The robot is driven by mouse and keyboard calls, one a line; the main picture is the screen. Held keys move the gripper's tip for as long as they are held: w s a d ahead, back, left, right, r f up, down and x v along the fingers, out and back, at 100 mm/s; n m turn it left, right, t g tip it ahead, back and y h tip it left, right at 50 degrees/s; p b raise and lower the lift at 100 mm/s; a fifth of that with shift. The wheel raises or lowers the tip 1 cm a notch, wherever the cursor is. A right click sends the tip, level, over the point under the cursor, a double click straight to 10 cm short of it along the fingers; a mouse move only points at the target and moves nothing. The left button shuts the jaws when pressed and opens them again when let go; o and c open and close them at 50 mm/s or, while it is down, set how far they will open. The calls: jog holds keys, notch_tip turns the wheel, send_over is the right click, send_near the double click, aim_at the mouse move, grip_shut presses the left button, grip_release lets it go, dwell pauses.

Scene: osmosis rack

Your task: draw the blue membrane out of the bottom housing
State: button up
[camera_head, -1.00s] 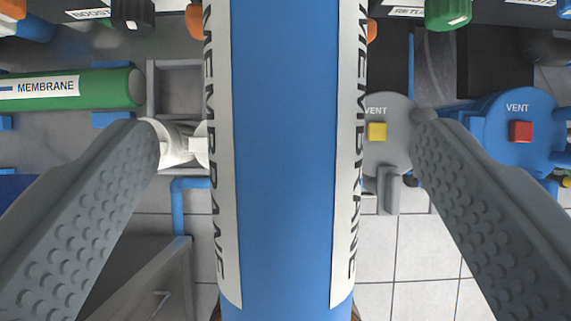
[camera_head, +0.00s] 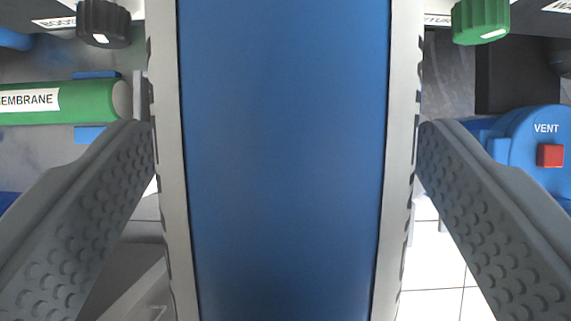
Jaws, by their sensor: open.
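My gripper (camera_head: 286,130) is open, with one grey studded finger on each side of the membrane. The fingertips lie close beside its label strips; I cannot tell whether they touch. The bottom housing cannot be made out, and the ends of the membrane are outside the view.
A green membrane (camera_head: 70,105) lies at the left. A black knob (camera_head: 104,22) and a green knob (camera_head: 480,20) are at the top. A blue housing cap marked VENT with a red button (camera_head: 550,155) is at the right. White floor tiles show below right.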

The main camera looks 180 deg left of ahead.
jog(key=c, duration=1.3)
jog(key=shift+s, duration=0.45)
jog(key=shift+c, duration=0.2)
jog(key=shift+s, duration=5.8)
